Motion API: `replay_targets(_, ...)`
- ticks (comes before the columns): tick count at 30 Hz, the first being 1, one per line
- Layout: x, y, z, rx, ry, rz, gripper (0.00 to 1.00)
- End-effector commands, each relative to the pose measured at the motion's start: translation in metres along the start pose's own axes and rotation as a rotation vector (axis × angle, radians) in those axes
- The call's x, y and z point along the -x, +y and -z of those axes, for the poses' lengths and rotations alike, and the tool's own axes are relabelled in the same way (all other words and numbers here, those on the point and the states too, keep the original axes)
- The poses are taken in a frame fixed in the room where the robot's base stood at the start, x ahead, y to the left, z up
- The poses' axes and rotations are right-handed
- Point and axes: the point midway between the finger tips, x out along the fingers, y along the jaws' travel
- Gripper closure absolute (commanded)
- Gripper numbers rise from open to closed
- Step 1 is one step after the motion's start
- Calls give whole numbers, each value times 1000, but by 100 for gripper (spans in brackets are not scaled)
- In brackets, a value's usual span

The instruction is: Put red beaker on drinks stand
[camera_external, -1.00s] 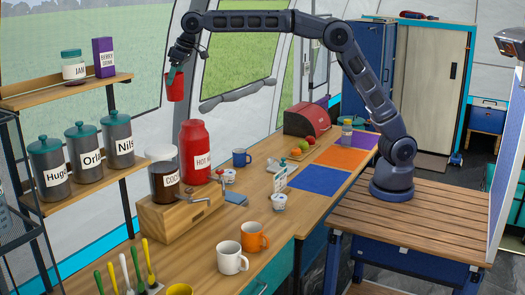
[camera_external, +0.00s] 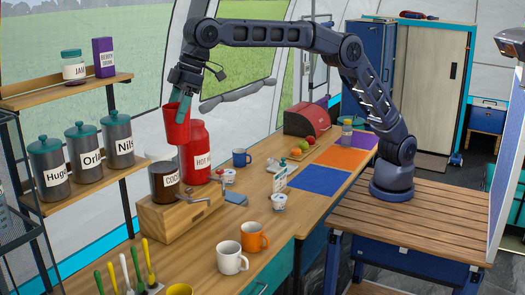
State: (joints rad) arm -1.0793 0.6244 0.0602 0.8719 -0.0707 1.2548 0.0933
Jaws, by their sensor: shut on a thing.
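The red beaker (camera_external: 176,126) hangs upright in my gripper (camera_external: 183,100), which is shut on its upper edge. It is in the air above the wooden drinks stand (camera_external: 165,220). In this view it overlaps the jar labelled COCOA (camera_external: 163,182) and the left edge of the red HOT container (camera_external: 197,160). I cannot tell its exact distance from either. The stand carries these two vessels, and a metal tap and lever show at its front right.
A shelf with labelled grey canisters (camera_external: 85,150) stands left. A white mug (camera_external: 229,258) and an orange mug (camera_external: 254,237) are in front of the stand, a blue mug (camera_external: 241,157) behind it to the right. Small white tubs (camera_external: 279,202) stand on the counter (camera_external: 205,265).

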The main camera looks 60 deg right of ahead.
Motion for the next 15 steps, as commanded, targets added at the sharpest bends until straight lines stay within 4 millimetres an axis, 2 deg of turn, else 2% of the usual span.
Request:
replay_targets(3, -1, -31, 0, 40, 0, 16, 58)
replay_targets(15, 0, -99, -2, 127, 0, 53, 58)
